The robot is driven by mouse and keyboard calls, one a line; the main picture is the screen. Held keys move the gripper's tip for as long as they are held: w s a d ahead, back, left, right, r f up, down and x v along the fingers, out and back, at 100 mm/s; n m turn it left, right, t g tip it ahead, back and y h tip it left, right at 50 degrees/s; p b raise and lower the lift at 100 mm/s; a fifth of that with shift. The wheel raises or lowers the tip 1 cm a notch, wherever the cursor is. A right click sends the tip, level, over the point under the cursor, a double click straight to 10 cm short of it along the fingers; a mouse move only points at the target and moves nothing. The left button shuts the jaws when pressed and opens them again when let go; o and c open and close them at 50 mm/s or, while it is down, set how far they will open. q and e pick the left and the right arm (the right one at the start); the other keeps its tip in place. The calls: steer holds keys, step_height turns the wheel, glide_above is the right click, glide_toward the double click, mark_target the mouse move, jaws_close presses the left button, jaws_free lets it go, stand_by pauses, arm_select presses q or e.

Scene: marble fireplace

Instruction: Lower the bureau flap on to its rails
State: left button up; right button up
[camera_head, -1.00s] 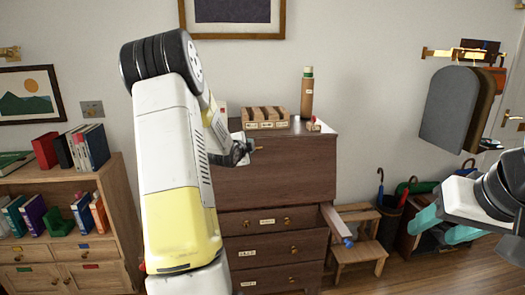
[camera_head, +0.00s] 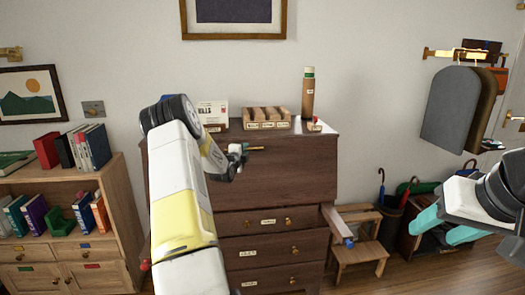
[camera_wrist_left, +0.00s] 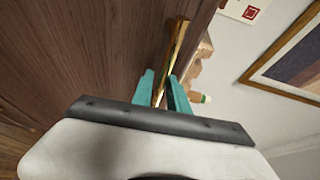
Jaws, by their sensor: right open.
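The dark wooden bureau stands mid-view, its flap (camera_head: 285,180) upright and closed above the drawers. A brass pull (camera_head: 256,148) sits near the flap's upper edge. My left gripper (camera_head: 240,152) is at this pull. In the left wrist view its teal fingers (camera_wrist_left: 162,88) are close together on either side of the brass pull (camera_wrist_left: 176,48). A rail with a blue end (camera_head: 347,240) sticks out at the bureau's right. A red tip (camera_head: 145,265) shows at the left, the rest hidden behind my arm. My right gripper (camera_head: 445,228) is open and empty at the right.
On the bureau top stand a letter rack (camera_head: 266,118), a tall wooden tube (camera_head: 308,95), a small stamp (camera_head: 315,125) and a card (camera_head: 213,112). A step stool (camera_head: 358,250) is at the right, a bookcase (camera_head: 75,190) at the left.

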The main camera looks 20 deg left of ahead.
arm_select(q)
steer(key=shift+w, duration=0.1)
jaws_close()
stand_by(1.4)
